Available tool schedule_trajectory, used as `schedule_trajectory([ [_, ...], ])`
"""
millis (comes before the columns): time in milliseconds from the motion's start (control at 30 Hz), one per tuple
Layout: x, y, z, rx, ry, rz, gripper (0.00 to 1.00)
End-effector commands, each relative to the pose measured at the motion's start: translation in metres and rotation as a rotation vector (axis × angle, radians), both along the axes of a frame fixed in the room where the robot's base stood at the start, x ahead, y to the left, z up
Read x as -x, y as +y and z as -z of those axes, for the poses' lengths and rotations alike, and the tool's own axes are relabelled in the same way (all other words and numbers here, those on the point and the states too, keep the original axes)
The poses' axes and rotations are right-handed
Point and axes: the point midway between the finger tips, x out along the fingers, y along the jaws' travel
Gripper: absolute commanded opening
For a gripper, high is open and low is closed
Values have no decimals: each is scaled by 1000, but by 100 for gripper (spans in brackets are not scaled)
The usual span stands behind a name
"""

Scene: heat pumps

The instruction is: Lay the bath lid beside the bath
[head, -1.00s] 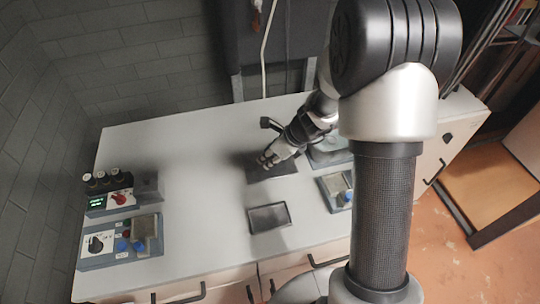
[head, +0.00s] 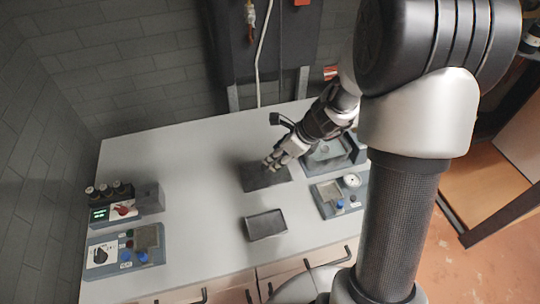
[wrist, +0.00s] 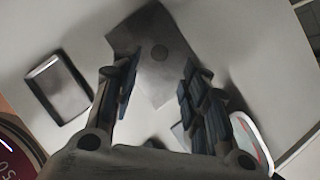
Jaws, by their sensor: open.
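The bath lid (head: 262,178) is a dark flat square plate lying on the grey bench top, to the left of the bath (head: 328,152). The bath is a grey-blue unit with an open basin, partly hidden behind my arm. My gripper (head: 270,164) is over the lid's right part. In the wrist view my gripper (wrist: 158,80) has its fingers spread wide with nothing between them, and the lid shows beyond the fingertips.
A shallow dark tray (head: 266,225) lies in front of the lid. A gauge unit (head: 335,197) stands in front of the bath. Control boxes (head: 122,245) stand at the bench's left end. A hose (head: 261,60) hangs behind. The bench between the boxes and lid is clear.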

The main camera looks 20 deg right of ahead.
Motion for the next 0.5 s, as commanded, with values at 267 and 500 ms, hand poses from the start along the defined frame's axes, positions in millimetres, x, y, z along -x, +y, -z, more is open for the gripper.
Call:
schedule_trajectory([
  [267, 12, -9, -30, 6, -6, -15, 42],
  [500, 44, 25, -94, 176, -162, -443, 42],
])
